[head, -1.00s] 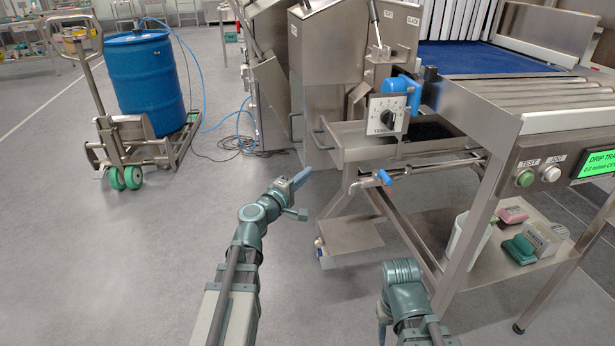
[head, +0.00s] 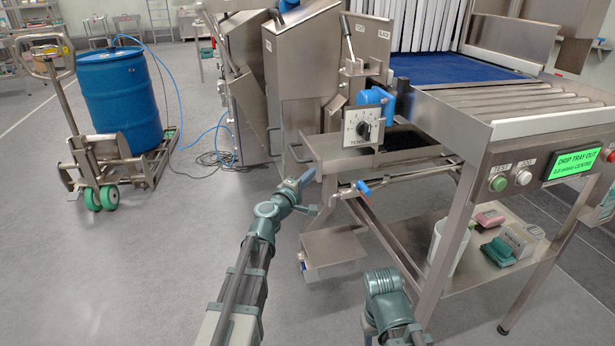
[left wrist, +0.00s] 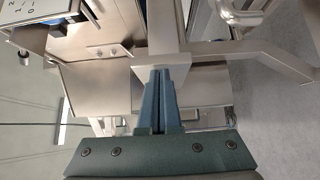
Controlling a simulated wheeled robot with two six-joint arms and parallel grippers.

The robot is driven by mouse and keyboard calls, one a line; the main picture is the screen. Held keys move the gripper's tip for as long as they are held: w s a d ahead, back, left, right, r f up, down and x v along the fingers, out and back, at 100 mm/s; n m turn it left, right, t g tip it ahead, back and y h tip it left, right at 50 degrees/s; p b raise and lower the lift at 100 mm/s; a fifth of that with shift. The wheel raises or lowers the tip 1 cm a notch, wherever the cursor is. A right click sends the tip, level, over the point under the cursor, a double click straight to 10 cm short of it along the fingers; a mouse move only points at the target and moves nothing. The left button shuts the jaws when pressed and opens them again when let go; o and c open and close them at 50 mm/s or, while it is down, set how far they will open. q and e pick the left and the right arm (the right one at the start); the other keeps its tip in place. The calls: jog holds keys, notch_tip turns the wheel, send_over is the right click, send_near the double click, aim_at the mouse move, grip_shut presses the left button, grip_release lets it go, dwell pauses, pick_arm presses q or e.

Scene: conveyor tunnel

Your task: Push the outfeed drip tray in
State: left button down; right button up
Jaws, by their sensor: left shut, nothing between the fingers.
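The outfeed drip tray (head: 340,158) is a shallow stainless tray under the outfeed end of the conveyor, sticking out to the left. My left gripper (head: 307,177) is shut and empty, just below and in front of the tray's left end. I cannot tell whether it touches. In the left wrist view, my shut fingers (left wrist: 160,74) point at metal parts, with no clear contact. My right arm shows at the bottom of the head view; its fingers are hidden.
The green display (head: 577,164) reads "DRIP TRAY OUT". A tension dial box (head: 363,127) and a blue-handled valve (head: 363,187) are close to the tray. Floor at left is open, with a blue drum (head: 119,100) behind.

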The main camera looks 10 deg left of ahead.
pick_arm(q)
jog(key=w+d, duration=0.2)
jog(key=d, duration=0.3)
jog(key=w+d, duration=0.3)
jog(key=d, duration=0.1)
jog(key=w+d, duration=0.3)
jog(key=d, duration=0.2)
jog(key=shift+w+d, duration=0.2)
jog(key=shift+d, duration=0.2)
